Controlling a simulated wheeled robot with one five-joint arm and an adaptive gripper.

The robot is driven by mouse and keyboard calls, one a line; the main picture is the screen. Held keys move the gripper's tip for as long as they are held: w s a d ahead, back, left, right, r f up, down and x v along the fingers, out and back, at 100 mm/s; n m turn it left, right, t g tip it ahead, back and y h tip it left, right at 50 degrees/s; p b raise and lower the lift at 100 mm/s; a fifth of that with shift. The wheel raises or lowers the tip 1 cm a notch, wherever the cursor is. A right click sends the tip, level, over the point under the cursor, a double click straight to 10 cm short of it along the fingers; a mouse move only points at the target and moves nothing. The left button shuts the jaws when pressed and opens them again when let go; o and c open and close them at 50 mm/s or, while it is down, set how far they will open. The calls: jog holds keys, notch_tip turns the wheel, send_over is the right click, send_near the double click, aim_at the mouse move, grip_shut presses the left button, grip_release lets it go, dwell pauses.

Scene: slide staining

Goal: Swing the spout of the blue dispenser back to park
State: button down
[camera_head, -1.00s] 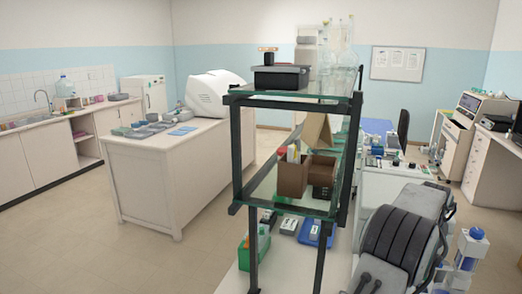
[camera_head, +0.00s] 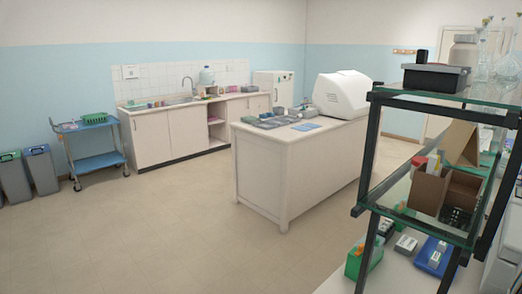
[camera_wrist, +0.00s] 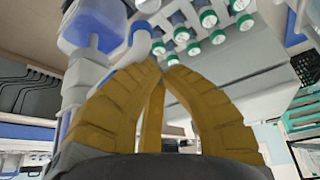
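In the wrist view, my gripper (camera_wrist: 163,64) shows its ochre fingers curved inward, with the tips together and nothing visible between them. A translucent blue container (camera_wrist: 92,24) at the upper left, cut by the frame edge, may be the blue dispenser. A pale post with blue bands stands just below and beside it, left of the fingers. The fingers appear apart from the container. In the head view, neither my gripper nor a clear blue dispenser is in view.
Several green-capped vials (camera_wrist: 208,18) lie beyond the fingertips in the wrist view. In the head view, a glass-shelved rack (camera_head: 366,150) stands at the right. A white island bench (camera_head: 285,180) is in the middle, a blue trolley (camera_head: 97,163) at the left.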

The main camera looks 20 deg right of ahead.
jog(key=shift+s+a+f+b, duration=0.1)
jog(key=shift+a+f+b, duration=0.1)
jog(key=shift+a, duration=0.2)
jog(key=shift+s+a+f+b, duration=0.1)
jog(key=shift+a+b, duration=0.1)
jog(key=shift+a, duration=0.15)
jog(key=shift+a, duration=0.1)
jog(key=shift+s+a+b, duration=0.3)
jog(key=shift+a+b, duration=0.4)
jog(key=shift+b, duration=0.05)
jog(key=shift+a+r, duration=0.15)
jog(key=shift+r, duration=0.05)
jog(key=shift+s, duration=0.1)
